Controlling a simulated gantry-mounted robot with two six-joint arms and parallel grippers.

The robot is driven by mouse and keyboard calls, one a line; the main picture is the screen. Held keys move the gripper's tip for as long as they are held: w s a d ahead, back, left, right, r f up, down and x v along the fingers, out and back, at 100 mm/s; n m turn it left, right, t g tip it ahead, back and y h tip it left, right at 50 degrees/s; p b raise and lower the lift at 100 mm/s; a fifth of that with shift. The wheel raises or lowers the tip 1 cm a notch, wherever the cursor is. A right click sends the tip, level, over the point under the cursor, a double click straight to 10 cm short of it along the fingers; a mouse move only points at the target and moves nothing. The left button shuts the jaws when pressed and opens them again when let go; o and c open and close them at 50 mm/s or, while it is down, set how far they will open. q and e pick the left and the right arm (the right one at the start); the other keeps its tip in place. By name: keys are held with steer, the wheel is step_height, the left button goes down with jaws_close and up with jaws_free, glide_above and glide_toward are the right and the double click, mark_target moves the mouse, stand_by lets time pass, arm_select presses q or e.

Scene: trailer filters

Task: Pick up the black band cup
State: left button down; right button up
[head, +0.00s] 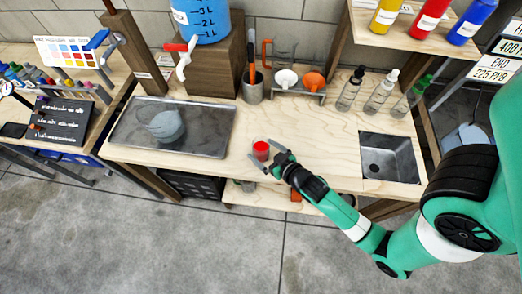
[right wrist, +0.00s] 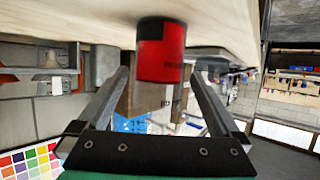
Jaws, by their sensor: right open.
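A small red cup (head: 261,150) stands on the wooden bench near its front edge, in the middle of the head view. In the right wrist view the cup (right wrist: 162,52) is red with a black patch on one side; I cannot tell whether the black runs all the way round. My right gripper (head: 264,156) reaches in from the right at bench height. Its two fingers are spread, pointing at the cup with one toward each side, and nothing is clamped. The fingers partly hide the cup's lower side in the head view. My left gripper is not in view.
A metal tray (head: 210,146) with a clear vessel (head: 165,125) lies left of the cup. A sink (head: 390,158) is to the right. Behind stand a tool holder (head: 253,92), a rack with funnels (head: 300,94) and several bottles. Bench around the cup is clear.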

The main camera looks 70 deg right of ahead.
mark_target(257, 142)
steer(key=b+x, duration=0.1)
steer(key=x, duration=0.3)
steer(key=shift+d+f, duration=0.2)
steer(key=shift+d, duration=0.05)
steer(key=shift+w+d, duration=0.15)
steer(key=shift+w, duration=0.15)
steer(key=c, duration=1.5)
steer(key=shift+r+p, duration=0.35)
steer(key=shift+r, duration=0.65)
steer(key=s+r+p, duration=0.1)
steer(key=r, duration=0.1)
steer(key=s+a+r+p, duration=0.1)
steer(key=s+r, duration=0.1)
steer(key=r, duration=0.1)
steer(key=s+r+p, duration=0.2)
steer(key=shift+a+r, duration=0.15)
steer(key=shift+r, duration=0.05)
steer(key=shift+s+a+r, duration=0.35)
steer(key=shift+s+r, duration=0.25)
steer(key=shift+s, duration=0.85)
steer(key=shift+s+a+r, duration=0.35)
steer(key=shift+s+r, duration=0.2)
steer(key=shift+s, duration=0.85)
steer(key=shift+s+a+r, duration=0.35)
steer(key=shift+s+r, duration=0.25)
steer(key=shift+s, duration=0.85)
